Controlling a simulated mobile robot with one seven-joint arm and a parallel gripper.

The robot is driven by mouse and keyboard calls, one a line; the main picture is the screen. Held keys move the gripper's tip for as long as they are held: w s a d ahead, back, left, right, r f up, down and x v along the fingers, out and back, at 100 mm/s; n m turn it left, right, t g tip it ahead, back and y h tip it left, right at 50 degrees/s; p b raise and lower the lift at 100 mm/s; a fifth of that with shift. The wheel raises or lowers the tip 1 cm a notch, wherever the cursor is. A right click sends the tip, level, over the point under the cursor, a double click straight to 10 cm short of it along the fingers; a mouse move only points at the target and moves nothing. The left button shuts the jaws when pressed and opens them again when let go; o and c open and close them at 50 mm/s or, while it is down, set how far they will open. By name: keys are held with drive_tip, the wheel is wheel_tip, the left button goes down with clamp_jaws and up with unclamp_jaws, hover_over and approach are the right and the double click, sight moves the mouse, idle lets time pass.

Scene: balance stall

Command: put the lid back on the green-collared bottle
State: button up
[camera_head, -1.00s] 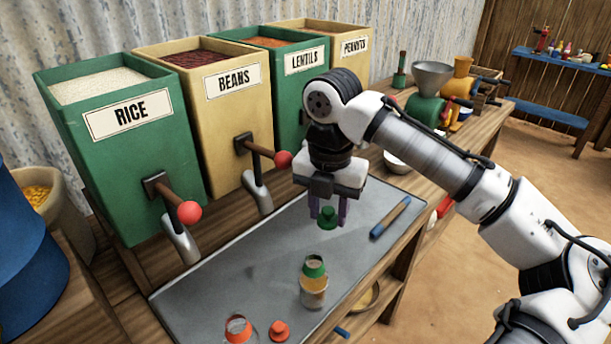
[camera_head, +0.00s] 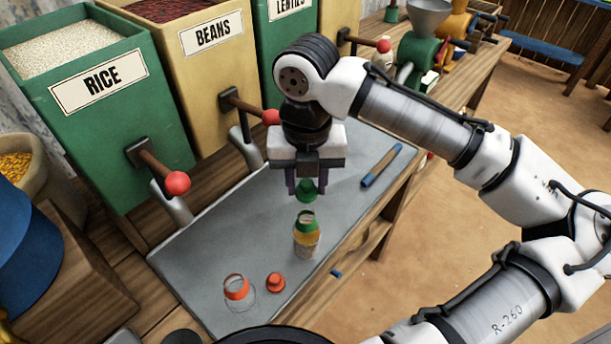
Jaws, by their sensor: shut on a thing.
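The green-collared bottle (camera_head: 307,238) stands upright and open on the grey metal sheet (camera_head: 222,240). It has a green collar at its neck and yellowish contents. My gripper (camera_head: 306,188) is shut on the green lid (camera_head: 306,190) and holds it above the bottle's mouth in the picture, with a small gap between them. Part of the lid is hidden between the fingers. I cannot tell from this one view whether the lid is centred over the mouth.
A clear bottle with an orange collar (camera_head: 236,287) and an orange lid (camera_head: 275,283) are at the sheet's near end. A blue-and-brown stick (camera_head: 382,166) lies to the right. Dispenser levers with red knobs (camera_head: 177,183) jut out at the left.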

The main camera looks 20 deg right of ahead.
wheel_tip(320, 180, down, 4)
drive_tip(key=b, duration=0.3)
drive_tip(key=shift+r, duration=0.2)
drive_tip(key=shift+f+b, duration=0.4)
drive_tip(key=shift+f, duration=0.45)
drive_tip(key=shift+p, duration=0.45)
drive_tip(key=shift+f, duration=0.15)
idle(1.6)
drive_tip(key=o, duration=1.5)
drive_tip(key=shift+p, duration=0.3)
